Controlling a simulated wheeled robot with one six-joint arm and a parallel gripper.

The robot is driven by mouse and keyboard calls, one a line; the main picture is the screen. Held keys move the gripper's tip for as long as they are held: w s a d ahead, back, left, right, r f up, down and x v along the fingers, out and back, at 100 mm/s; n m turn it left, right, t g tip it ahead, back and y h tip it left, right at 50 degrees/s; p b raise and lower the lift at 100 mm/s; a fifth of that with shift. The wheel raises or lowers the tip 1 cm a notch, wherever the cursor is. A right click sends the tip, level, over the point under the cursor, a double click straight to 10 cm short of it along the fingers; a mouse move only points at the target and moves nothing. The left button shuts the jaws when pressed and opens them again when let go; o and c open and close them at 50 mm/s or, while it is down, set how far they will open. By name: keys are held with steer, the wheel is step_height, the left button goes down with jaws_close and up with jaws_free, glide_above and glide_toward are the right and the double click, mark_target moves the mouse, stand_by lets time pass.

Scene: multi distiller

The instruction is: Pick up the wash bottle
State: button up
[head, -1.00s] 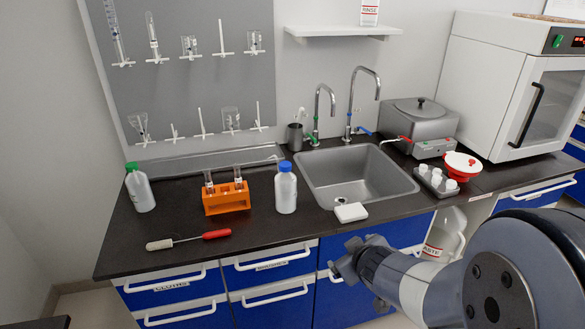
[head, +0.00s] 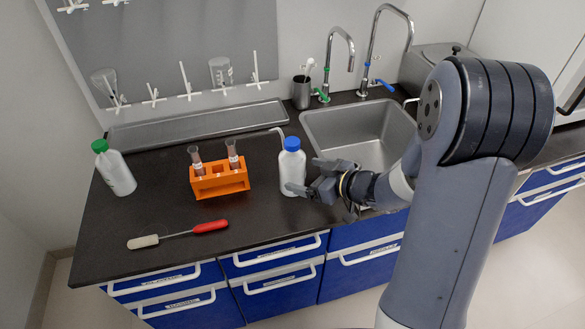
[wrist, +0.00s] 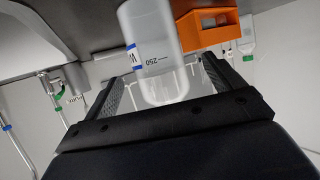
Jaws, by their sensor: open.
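The wash bottle (head: 292,172) stands upright on the dark counter, white and translucent, with a blue cap and a thin bent spout. My gripper (head: 308,178) is at the bottle's right side in the head view, low against the body, with its jaws open. In the wrist view, where the counter is at the top, the bottle (wrist: 150,45) shows a "250" mark and lies between the two spread fingers (wrist: 165,85). I cannot tell whether either finger touches it.
An orange rack (head: 218,183) with two tubes stands left of the bottle. A green-capped bottle (head: 117,170) is farther left. A red-and-white-handled tool (head: 180,234) lies near the front edge. The sink (head: 330,110) and taps are behind my arm.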

steer(key=x, duration=0.6)
steer(key=shift+w+f, duration=0.2)
steer(key=shift+w, duration=0.05)
steer(key=c, duration=0.9)
steer(key=shift+o, duration=0.2)
